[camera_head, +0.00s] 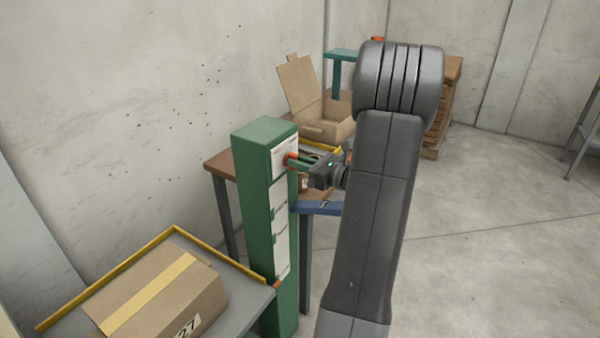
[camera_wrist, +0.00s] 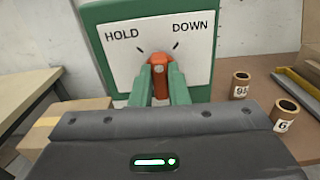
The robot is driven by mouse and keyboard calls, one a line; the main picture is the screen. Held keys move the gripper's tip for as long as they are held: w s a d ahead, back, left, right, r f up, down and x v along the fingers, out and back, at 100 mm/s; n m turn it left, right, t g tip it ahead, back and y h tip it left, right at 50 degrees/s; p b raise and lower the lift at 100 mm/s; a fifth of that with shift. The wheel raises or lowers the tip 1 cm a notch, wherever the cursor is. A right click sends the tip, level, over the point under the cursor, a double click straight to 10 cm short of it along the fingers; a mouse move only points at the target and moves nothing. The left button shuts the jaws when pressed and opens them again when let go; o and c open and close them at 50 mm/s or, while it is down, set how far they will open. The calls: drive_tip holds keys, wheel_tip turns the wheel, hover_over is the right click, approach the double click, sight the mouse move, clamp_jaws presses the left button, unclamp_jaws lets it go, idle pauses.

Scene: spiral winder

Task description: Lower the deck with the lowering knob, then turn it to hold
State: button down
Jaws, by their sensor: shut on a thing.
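The lowering knob (camera_wrist: 159,68) is orange-red and sits on a white plate (camera_wrist: 125,62) marked HOLD at left and DOWN at right. It stands about upright, between the two tick marks. My gripper (camera_wrist: 162,88) is shut on the knob, one green finger on each side; the fingers hide its lower part. In the head view my gripper (camera_head: 298,162) reaches the upper front of the green column (camera_head: 255,165), where the knob (camera_head: 290,158) shows small. The grey deck (camera_head: 245,298) with a yellow rim is at lower left, beside the column, bearing a taped carton (camera_head: 160,295) marked 27.
Behind the column stands a brown table (camera_head: 222,163) with an open carton (camera_head: 330,118). Two numbered brown tubes (camera_wrist: 240,86) (camera_wrist: 285,115) stand on a brown top right of the plate. The floor at right (camera_head: 500,240) is clear.

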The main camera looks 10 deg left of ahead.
drive_tip(key=n+b, duration=0.8)
drive_tip(key=shift+s+f+b, duration=0.2)
drive_tip(key=shift+b, duration=0.2)
drive_tip(key=shift+r+n, duration=0.1)
drive_tip(key=shift+n, duration=0.2)
drive_tip(key=c, duration=1.4)
unclamp_jaws()
drive_tip(key=v, duration=1.3)
drive_tip(key=shift+d, duration=0.35)
drive_tip(key=shift+a, duration=0.15)
